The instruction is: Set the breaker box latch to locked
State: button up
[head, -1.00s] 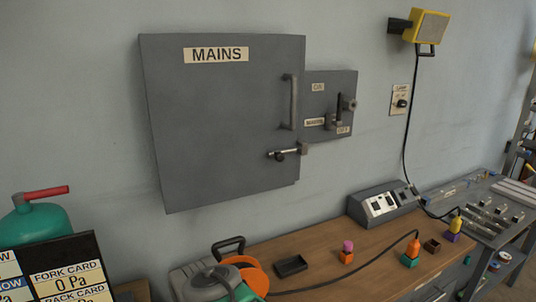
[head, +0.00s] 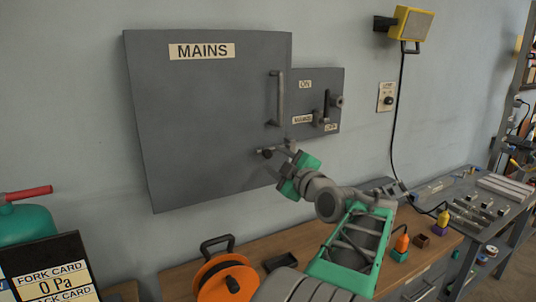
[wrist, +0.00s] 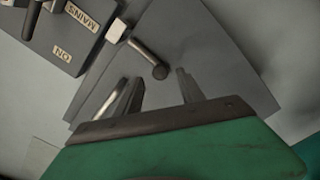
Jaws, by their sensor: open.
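The breaker box (head: 205,120) is a large grey wall cabinet with a MAINS label and a vertical handle (head: 274,98); its door looks shut. The latch (head: 266,153) is a short metal bar with a dark round end, low at the door's right edge. In the wrist view the latch (wrist: 148,57) runs from a pale block to its rounded end. My gripper (head: 280,160) is open in front of the latch and partly covers it. In the wrist view the latch's end appears between the fingertips of my gripper (wrist: 157,80); contact cannot be told.
A smaller grey switch box (head: 325,88) with ON and MAINS labels and a lever adjoins on the right. Below is a wooden bench (head: 180,275) with an orange cable reel (head: 228,280) and a black tray (head: 281,262). A yellow lamp (head: 412,25) hangs upper right.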

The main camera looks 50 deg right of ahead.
aim_at(269, 154)
jog(key=p+x, duration=0.1)
jog(key=x, duration=0.4)
jog(key=shift+w, duration=0.1)
jog(key=shift+c, duration=0.3)
grip_shut()
jog(key=shift+r, duration=0.15)
dwell(0.7)
